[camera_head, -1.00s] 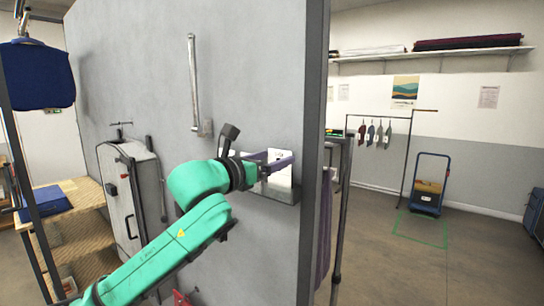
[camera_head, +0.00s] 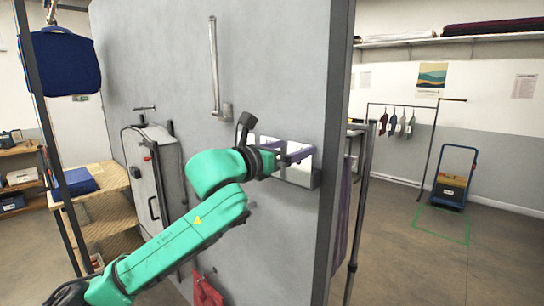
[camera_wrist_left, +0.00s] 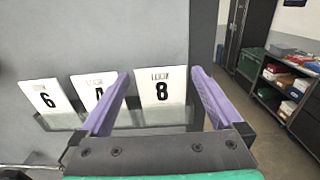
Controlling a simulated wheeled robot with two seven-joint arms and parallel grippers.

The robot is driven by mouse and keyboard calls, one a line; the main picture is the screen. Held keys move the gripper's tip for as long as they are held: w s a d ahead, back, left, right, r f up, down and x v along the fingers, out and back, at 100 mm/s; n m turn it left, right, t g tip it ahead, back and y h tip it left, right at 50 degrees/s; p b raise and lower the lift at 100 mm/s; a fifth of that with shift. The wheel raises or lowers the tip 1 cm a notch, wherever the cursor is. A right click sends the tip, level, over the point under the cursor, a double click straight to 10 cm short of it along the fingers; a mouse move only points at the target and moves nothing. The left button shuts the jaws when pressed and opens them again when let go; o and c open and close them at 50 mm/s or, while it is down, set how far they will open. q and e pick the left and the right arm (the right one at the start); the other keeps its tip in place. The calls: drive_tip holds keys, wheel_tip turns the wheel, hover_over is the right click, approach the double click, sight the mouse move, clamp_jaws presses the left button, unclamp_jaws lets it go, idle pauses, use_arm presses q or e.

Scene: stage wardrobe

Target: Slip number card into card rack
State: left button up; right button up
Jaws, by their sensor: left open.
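The card rack (camera_head: 299,176) is a shallow grey holder on the grey wall panel, near its right edge. In the left wrist view its clear, see-through front (camera_wrist_left: 150,118) holds white number cards: the 6 card (camera_wrist_left: 44,97), a middle card (camera_wrist_left: 90,84) partly covered by a finger, and the 8 card (camera_wrist_left: 163,86). My left gripper (camera_head: 298,156) is open in front of the rack. Its purple fingers (camera_wrist_left: 158,88) stand on either side of the 8 card in that view, apart from its edges. The middle card's number is partly hidden. My right gripper is out of view.
A vertical grey bar (camera_head: 215,70) and a grey metal cabinet (camera_head: 152,175) are on the panel left of my arm. A purple cloth (camera_head: 341,215) hangs just beyond the panel's edge. A blue cart (camera_head: 452,180) stands on open floor at the right.

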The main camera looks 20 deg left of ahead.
use_arm(q)
drive_tip(key=b+v, duration=0.5)
drive_tip(key=v, duration=0.8)
drive_tip(key=w+d+f+n+g+y, duration=0.1)
drive_tip(key=w+d+f+n+g, duration=0.1)
drive_tip(key=f+n, duration=0.6)
drive_tip(key=w+d+f+n+g, duration=0.15)
drive_tip(key=f+n, duration=0.25)
drive_tip(key=f, duration=0.9)
drive_tip(key=s+f+n+g+y, duration=0.2)
drive_tip(key=s+f+n+g, duration=0.15)
drive_tip(key=f+n, duration=0.95)
drive_tip(key=s+a+f+n+g+y, duration=0.25)
drive_tip(key=s+f+n, duration=0.35)
drive_tip(key=s+f, duration=0.35)
drive_tip(key=s+a+f+n+g+y, duration=0.1)
drive_tip(key=s+a+f+n+g, duration=0.15)
drive_tip(key=s+f+n, duration=0.6)
drive_tip(key=s+f+m+g, duration=0.1)
drive_tip(key=s+f, duration=0.1)
drive_tip(key=f, duration=1.1)
drive_tip(key=s+f+g, duration=0.1)
drive_tip(key=s+f, duration=0.1)
drive_tip(key=f, duration=1.2)
drive_tip(key=s+a+f+g, duration=0.1)
drive_tip(key=s+a+f, duration=0.2)
drive_tip(key=s+f, duration=0.9)
drive_tip(key=s, duration=0.4)
drive_tip(key=shift+f+g, duration=0.25)
drive_tip(key=shift+g, duration=0.05)
